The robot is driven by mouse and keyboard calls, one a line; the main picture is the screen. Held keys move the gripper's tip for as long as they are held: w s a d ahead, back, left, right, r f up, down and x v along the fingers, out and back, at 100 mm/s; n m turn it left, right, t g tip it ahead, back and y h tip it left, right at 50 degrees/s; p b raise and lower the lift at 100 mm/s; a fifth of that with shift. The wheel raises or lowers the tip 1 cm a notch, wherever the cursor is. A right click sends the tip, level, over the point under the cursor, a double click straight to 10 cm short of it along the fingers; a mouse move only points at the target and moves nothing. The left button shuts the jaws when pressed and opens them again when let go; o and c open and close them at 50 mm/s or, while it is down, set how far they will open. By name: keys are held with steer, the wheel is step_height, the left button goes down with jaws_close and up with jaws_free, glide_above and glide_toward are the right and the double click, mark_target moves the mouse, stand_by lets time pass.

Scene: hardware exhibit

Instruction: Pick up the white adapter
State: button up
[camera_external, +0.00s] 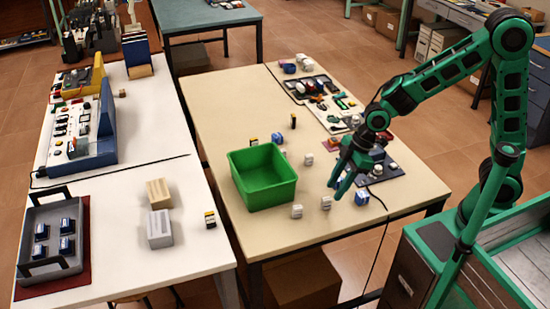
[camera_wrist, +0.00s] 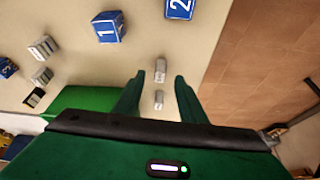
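Several small white-grey blocks lie on the cream table; I cannot tell for sure which is the white adapter. Two of them, a nearer-centre block (camera_external: 326,202) and another (camera_external: 297,211), are near the table's front edge. In the wrist view, one white-grey block (camera_wrist: 160,70) and a smaller-looking one (camera_wrist: 158,100) show in the gap between my fingers. My gripper (camera_external: 336,190) points down over the table near these blocks. Its fingers (camera_wrist: 159,84) are apart with nothing visibly held. Another white block (camera_external: 309,159) sits farther back, right of the green bin.
The open green bin (camera_external: 263,198) stands left of my gripper. A blue numbered block (camera_external: 362,198) is to the right; blocks marked 1 (camera_wrist: 107,27) and 2 (camera_wrist: 180,8) show in the wrist view. A dark board (camera_external: 385,180) lies behind. The table's front edge is close.

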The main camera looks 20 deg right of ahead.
mark_target(329, 198)
steer(key=shift+x, duration=3)
steer(key=shift+a, duration=0.1)
steer(key=shift+c, duration=0.4)
jaws_close()
